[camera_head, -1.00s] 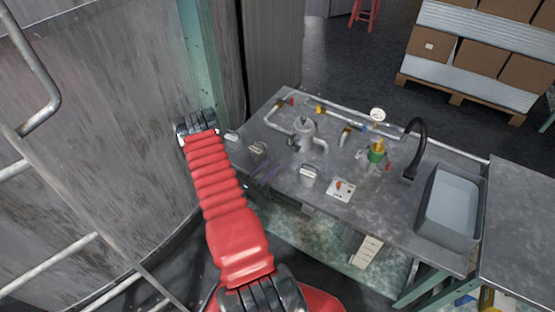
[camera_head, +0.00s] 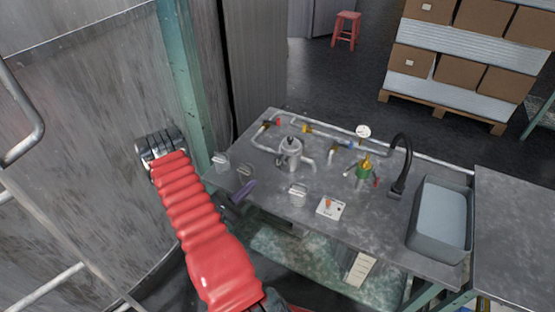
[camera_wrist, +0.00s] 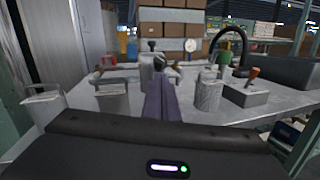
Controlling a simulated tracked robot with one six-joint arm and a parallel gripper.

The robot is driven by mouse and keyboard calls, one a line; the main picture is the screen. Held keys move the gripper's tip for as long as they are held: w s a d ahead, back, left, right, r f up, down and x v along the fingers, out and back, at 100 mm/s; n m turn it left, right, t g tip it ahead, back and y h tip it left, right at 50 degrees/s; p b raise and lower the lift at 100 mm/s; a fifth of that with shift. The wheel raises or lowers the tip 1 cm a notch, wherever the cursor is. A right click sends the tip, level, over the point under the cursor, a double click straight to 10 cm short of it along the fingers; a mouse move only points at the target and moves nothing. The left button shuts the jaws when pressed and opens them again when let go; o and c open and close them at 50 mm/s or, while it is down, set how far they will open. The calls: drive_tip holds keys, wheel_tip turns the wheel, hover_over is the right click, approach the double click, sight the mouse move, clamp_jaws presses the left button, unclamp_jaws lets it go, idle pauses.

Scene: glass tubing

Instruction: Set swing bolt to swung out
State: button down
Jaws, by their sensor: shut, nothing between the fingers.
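My gripper (camera_wrist: 165,105) shows as two purple fingers in the middle of the wrist view, pressed together and empty. In the head view the purple fingers (camera_head: 243,192) are at the bench's front left edge. A grey metal vessel with a lid (camera_head: 290,150) stands on the bench beyond them, joined to pipes. In the wrist view the vessel (camera_wrist: 150,72) is straight ahead, partly hidden by the fingers, with a dark knob near its top. The fingers look apart from it. I cannot make out the swing bolt or its position.
Grey lidded blocks with handles (camera_head: 221,162) (camera_head: 298,194) stand along the bench's front. A switch box (camera_head: 331,208), a green-and-brass fitting (camera_head: 364,172), a black tap (camera_head: 399,160) and a sink (camera_head: 440,217) lie to the right. A large metal tank wall (camera_head: 80,110) is close on the left.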

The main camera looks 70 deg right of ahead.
drive_tip(key=w+a+r+m+y, duration=0.2)
drive_tip(key=a+r+m+y, duration=0.2)
drive_tip(key=a+r, duration=0.45)
drive_tip(key=w+a+r+m+y, duration=0.35)
drive_tip(key=a+r, duration=0.25)
drive_tip(key=r, duration=0.6)
drive_tip(key=a+r+m+t+y, duration=0.1)
drive_tip(key=a+r+t+y, duration=0.2)
drive_tip(key=a, duration=0.9)
drive_tip(key=a+r+m+t+y, duration=0.1)
drive_tip(key=a+r+t+y, duration=0.2)
drive_tip(key=a, duration=0.9)
drive_tip(key=a+r+m+t+y, duration=0.1)
drive_tip(key=a+r+t+y, duration=0.2)
drive_tip(key=a+r+t, duration=0.5)
drive_tip(key=a+r, duration=0.1)
drive_tip(key=a, duration=0.3)
drive_tip(key=shift+a, duration=0.15)
drive_tip(key=shift+s+m+y, duration=0.15)
drive_tip(key=shift+m+y, duration=0.1)
